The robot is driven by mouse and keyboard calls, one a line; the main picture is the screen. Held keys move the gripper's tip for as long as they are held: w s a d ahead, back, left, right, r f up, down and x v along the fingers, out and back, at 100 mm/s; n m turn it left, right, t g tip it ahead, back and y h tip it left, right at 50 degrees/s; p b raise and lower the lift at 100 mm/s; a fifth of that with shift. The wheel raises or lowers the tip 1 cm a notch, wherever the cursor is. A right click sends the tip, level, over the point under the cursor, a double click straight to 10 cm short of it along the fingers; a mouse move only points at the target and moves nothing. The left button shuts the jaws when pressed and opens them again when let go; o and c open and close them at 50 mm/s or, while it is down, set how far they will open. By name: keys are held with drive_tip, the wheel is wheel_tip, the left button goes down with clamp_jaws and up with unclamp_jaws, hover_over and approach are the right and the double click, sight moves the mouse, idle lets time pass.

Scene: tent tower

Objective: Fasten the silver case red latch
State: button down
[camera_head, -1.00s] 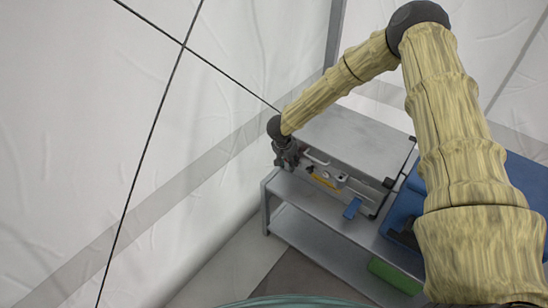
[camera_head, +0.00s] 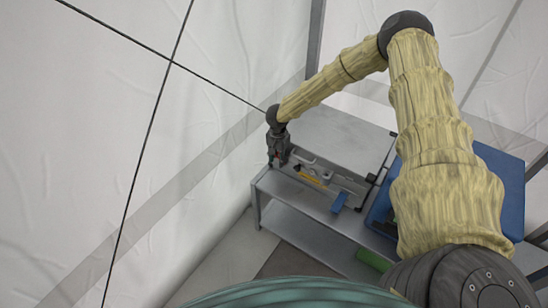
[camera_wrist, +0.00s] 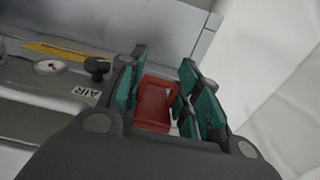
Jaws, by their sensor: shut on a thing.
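The silver case (camera_head: 342,137) stands closed on a grey shelf unit, with its front panel facing me. My gripper (camera_head: 277,163) is at the left end of that front, pointing down. In the wrist view my gripper (camera_wrist: 163,78) has its green-padded fingers on either side of the red latch (camera_wrist: 153,105) and is shut on it. The latch is a red frame-shaped piece, partly hidden by the fingers and the gripper body. A blue latch (camera_head: 338,202) sticks out at the right part of the case front.
The grey shelf unit (camera_head: 300,208) has a lower shelf with a green object (camera_head: 373,260). A blue container (camera_head: 505,172) stands right of the case. White tent wall is close on the left.

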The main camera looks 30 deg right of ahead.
drive_tip(key=shift+s+d+f, duration=0.1)
drive_tip(key=c, duration=1.1)
unclamp_jaws()
drive_tip(key=shift+o, duration=0.2)
drive_tip(key=shift+a+f+b, duration=0.1)
drive_tip(key=shift+a+b, duration=0.1)
drive_tip(key=shift+b, duration=0.2)
